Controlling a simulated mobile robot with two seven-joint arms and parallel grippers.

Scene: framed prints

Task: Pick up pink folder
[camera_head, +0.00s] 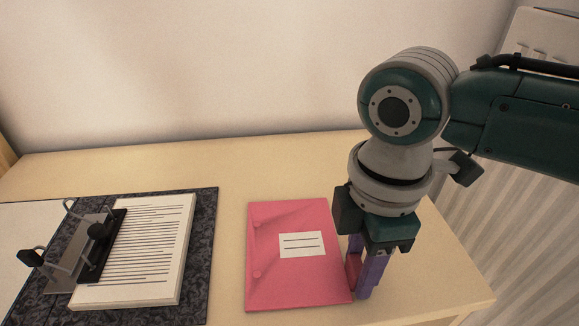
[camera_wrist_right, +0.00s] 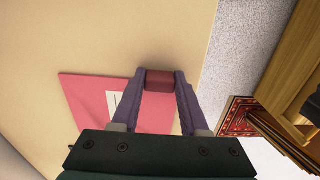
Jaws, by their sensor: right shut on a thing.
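The pink folder (camera_head: 290,285) lies flat on the table with a white label on its cover. It also shows in the right wrist view (camera_wrist_right: 92,95), partly hidden behind my gripper. My right gripper (camera_head: 362,290) points down at the folder's right edge. Its purple fingers (camera_wrist_right: 160,84) are closed on a small dark red block (camera_wrist_right: 160,79), which shows in the head view as a red patch (camera_head: 353,270) between the fingers. I cannot tell whether the block touches the folder. My left gripper is not in view.
A dark patterned binder (camera_head: 200,240) with a stack of printed pages (camera_head: 150,250) and metal clip lies left of the folder. The table (camera_head: 440,290) has bare wood behind the folder and at the right.

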